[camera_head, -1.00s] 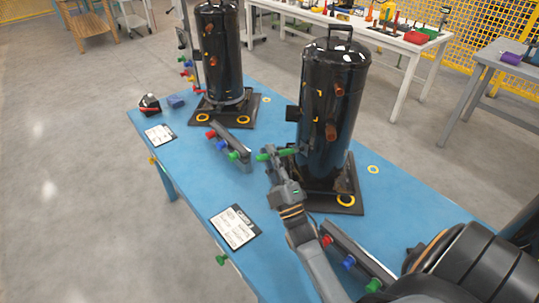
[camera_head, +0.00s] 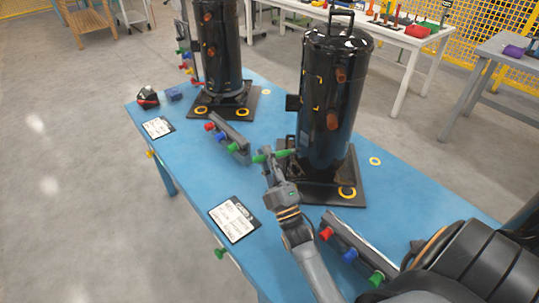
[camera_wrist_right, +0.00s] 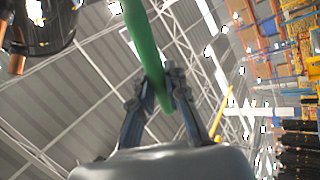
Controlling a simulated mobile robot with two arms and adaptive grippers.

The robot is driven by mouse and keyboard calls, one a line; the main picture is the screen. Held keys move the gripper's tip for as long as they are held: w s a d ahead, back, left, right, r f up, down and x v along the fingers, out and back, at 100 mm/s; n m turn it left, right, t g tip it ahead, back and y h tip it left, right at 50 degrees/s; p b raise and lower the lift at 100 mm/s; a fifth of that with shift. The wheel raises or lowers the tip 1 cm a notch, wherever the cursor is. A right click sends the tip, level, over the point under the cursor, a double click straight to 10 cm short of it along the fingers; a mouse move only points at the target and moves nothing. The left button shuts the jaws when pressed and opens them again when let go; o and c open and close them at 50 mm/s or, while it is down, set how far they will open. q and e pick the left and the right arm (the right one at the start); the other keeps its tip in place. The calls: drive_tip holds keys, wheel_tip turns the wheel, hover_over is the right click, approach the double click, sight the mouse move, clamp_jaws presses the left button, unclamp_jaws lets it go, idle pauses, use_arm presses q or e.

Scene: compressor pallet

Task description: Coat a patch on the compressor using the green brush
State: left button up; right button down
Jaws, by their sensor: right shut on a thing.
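The near compressor (camera_head: 325,105) is a tall black cylinder with copper stubs, upright on a dark base plate on the blue table. Part of it shows at the top left of the right wrist view (camera_wrist_right: 45,25). My right gripper (camera_head: 268,160) is left of its lower body. Its fingers, clear in the right wrist view (camera_wrist_right: 160,85), are shut on the green brush (camera_wrist_right: 145,45). In the head view the green brush (camera_head: 284,153) lies about level, its right end close to the compressor's lower left side. I cannot tell whether it touches. My left gripper is not in view.
A second black compressor (camera_head: 218,50) stands farther back on the blue table (camera_head: 190,165). A rack with coloured knobs (camera_head: 228,136) lies left of the brush, another (camera_head: 355,250) in front. A clipboard (camera_head: 234,220) lies at the front left edge.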

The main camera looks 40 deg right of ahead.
drive_tip(key=shift+y, duration=0.3)
drive_tip(key=shift+s+a, duration=0.2)
drive_tip(key=shift+a, duration=2.3)
drive_tip(key=a, duration=0.3)
drive_tip(key=shift+s+f, duration=0.1)
drive_tip(key=shift+s, duration=0.05)
drive_tip(key=shift+a, duration=0.1)
